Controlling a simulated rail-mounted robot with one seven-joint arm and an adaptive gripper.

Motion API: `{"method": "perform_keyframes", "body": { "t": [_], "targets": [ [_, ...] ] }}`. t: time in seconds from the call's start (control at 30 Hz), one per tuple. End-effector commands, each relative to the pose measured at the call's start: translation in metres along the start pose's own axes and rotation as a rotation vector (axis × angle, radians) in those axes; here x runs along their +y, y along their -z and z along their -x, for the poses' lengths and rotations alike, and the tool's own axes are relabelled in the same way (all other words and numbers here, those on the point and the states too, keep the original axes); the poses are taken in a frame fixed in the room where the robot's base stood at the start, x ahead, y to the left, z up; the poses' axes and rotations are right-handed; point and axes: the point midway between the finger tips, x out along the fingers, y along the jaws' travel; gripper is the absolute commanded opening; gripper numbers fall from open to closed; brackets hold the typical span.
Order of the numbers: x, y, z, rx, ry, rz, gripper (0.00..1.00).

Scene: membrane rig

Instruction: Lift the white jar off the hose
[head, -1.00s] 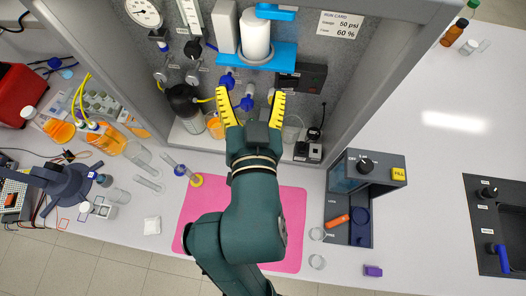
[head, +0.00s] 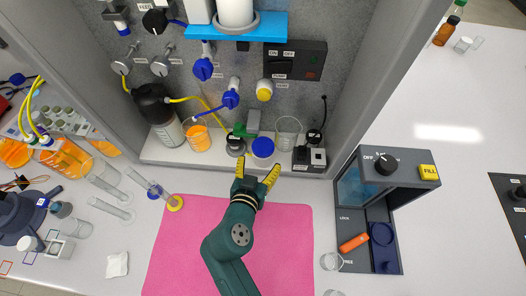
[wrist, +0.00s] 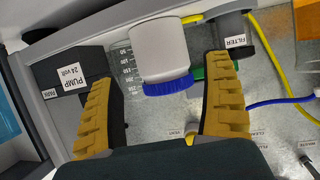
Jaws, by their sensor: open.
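The white jar with a blue lid (head: 263,148) stands upright on the pale shelf of the rig. In the wrist view the white jar (wrist: 160,50) shows upside down, its blue lid towards me. My gripper (head: 257,170) is open and empty, just in front of the jar. In the wrist view its yellow fingers frame the jar on both sides, apart from it. A yellow hose (head: 205,102) runs down from the bottle towards the green part (head: 241,130) beside the jar. I cannot see where the hose meets the jar's base.
The dark filter (head: 236,147) stands close left of the jar. The pump box (head: 308,158) is to its right, and a clear beaker (head: 287,132) is behind right. A beaker of orange liquid (head: 198,138) stands further left.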

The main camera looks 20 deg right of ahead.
Motion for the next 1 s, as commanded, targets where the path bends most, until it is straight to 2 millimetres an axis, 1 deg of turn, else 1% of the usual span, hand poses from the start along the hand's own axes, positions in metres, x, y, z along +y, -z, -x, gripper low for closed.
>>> {"method": "perform_keyframes", "body": {
  "t": [0.13, 0.27, 0.3, 0.37, 0.47, 0.63, 0.67, 0.7, 0.77, 0.9, 1.0],
  "targets": [
    [0.000, 0.003, -0.015, 0.001, -0.001, -0.001, 0.82],
    [-0.002, 0.009, -0.039, 0.002, -0.002, -0.002, 0.82],
    [-0.002, 0.007, -0.046, -0.001, -0.002, -0.001, 0.82],
    [-0.002, 0.007, -0.053, 0.000, 0.000, 0.000, 0.82],
    [-0.002, 0.007, -0.059, -0.001, 0.001, 0.000, 0.82],
    [-0.002, 0.007, -0.058, -0.001, 0.002, 0.000, 0.82],
    [-0.002, 0.007, -0.058, 0.000, 0.002, 0.000, 0.78],
    [-0.002, 0.007, -0.058, 0.000, 0.002, 0.000, 0.70],
    [-0.002, 0.007, -0.058, 0.000, 0.002, 0.000, 0.59],
    [-0.002, 0.007, -0.058, 0.000, 0.002, 0.000, 0.32],
    [-0.002, 0.007, -0.058, 0.001, 0.002, 0.000, 0.30]
  ]
}}
